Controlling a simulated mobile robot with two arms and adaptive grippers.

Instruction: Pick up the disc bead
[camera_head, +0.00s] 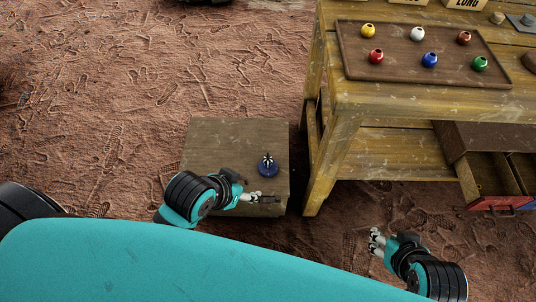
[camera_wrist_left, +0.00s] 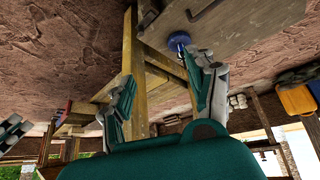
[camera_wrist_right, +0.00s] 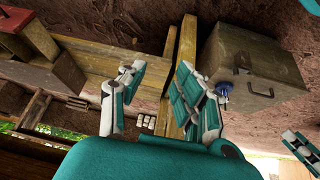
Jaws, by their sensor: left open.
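A small blue round object with a black-and-white star-like top (camera_head: 268,165) sits on the wooden box (camera_head: 225,140), right of its middle; it may be the disc bead. It also shows as a blue disc in the left wrist view (camera_wrist_left: 180,40), and a bit of blue shows beside the box in the right wrist view (camera_wrist_right: 224,88). My left gripper (camera_head: 256,197) is open and empty at the box's front edge, nearer than the blue object and apart from it. My right gripper (camera_head: 377,242) is open and empty, low in front of the table, away from the box.
A wooden table (camera_head: 410,100) stands right of the box. Its tray (camera_head: 400,68) holds several coloured round beads, such as a yellow bead (camera_head: 368,31) and a green bead (camera_head: 480,63). An open drawer (camera_head: 495,185) juts out below. Bare ground is clear left of the box.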

